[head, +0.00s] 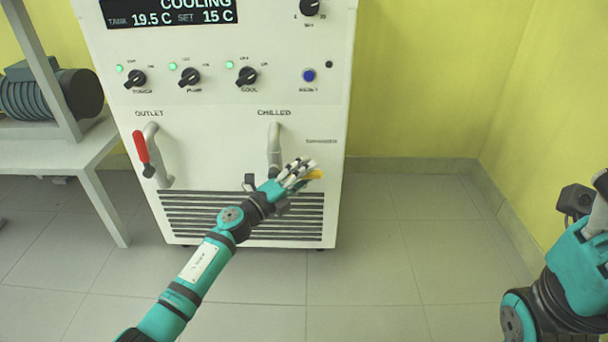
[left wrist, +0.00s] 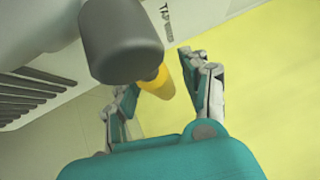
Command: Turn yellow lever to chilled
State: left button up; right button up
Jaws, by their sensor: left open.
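The yellow lever (head: 315,174) is on the grey pipe (head: 274,145) under the word CHILLED on the white machine's front. It points to the right and is partly hidden by my left gripper (head: 300,172). In the left wrist view the yellow lever (left wrist: 158,82) shows between the two fingers of my left gripper (left wrist: 165,90), partly behind a dark grey rounded part. The fingers are open, with a gap on the lever's right side; contact on the left is unclear. My right arm shows at the right edge, but its fingers are out of view.
The white machine (head: 215,160) has knobs above and a vent grille (head: 180,215) below. A white bench (head: 70,155) stands left. The floor to the right is clear up to the yellow wall.

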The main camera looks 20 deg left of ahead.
pick_arm(q)
grip_shut()
jog(key=shift+f, duration=0.1)
